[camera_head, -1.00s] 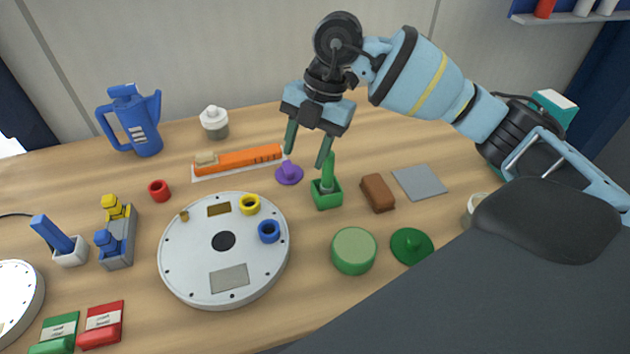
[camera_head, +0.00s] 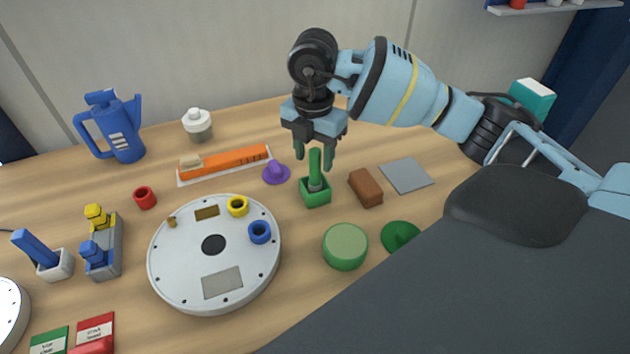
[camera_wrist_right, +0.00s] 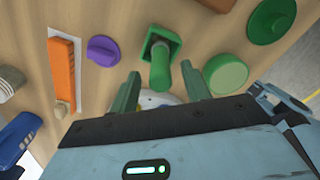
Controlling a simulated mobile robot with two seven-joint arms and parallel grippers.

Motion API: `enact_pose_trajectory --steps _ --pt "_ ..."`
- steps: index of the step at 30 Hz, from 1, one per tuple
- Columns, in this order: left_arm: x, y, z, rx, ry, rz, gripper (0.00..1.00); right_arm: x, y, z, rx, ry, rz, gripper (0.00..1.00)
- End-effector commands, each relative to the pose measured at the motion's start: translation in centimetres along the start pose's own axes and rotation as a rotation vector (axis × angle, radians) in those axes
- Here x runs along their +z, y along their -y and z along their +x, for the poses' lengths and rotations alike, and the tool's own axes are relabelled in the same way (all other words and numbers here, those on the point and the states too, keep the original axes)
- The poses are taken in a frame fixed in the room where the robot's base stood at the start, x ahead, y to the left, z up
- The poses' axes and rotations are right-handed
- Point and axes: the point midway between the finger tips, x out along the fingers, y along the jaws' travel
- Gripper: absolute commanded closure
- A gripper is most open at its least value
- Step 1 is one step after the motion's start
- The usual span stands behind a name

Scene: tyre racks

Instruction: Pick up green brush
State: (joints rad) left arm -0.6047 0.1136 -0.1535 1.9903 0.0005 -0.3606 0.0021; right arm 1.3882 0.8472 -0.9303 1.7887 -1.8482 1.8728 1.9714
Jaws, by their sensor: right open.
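The green brush (camera_head: 315,166) stands upright in a small green square holder (camera_head: 316,197) on the wooden table. My right gripper (camera_head: 314,160) is open above the holder, its two green fingers on either side of the brush's upper handle in the head view. In the right wrist view the brush (camera_wrist_right: 160,66) rises from its holder toward the gap between the open fingers of the right gripper (camera_wrist_right: 158,92). I cannot tell whether the fingers touch the handle. My left gripper is not in view.
A brown block (camera_head: 366,188) and a grey square (camera_head: 406,175) lie right of the holder. A purple knob (camera_head: 276,173) and an orange tool (camera_head: 225,162) are left. A green round container (camera_head: 345,246) and a white disc (camera_head: 180,250) are nearer.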

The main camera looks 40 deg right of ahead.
Motion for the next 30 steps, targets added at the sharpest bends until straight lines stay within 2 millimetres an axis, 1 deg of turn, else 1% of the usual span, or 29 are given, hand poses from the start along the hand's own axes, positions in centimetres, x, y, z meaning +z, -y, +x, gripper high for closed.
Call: enact_pose_trajectory --steps 1,6,9,17,18,28,29,30 --pt "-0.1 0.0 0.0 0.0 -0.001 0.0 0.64 0.1 0.1 0.8 -0.005 0.001 0.001 0.53" --pt "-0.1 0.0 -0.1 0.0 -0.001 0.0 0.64 0.1 0.2 3.2 -0.004 -0.001 0.001 0.53" --pt "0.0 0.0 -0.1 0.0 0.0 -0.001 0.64 0.1 0.1 4.0 -0.002 -0.001 0.001 0.53" --pt "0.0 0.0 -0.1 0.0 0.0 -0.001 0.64 0.1 0.1 4.3 -0.001 0.0 0.0 0.53" --pt "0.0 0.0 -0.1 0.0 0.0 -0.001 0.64 0.1 0.1 4.3 -0.001 0.0 0.0 0.54" --pt "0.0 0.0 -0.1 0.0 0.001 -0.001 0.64 0.1 0.1 4.3 -0.001 0.0 0.0 0.97" --pt "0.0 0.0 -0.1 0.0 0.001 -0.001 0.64 0.1 0.1 4.3 -0.001 0.0 0.0 1.0" --pt "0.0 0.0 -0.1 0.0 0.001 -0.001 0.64 0.1 0.1 4.3 0.0 0.0 0.0 1.0"
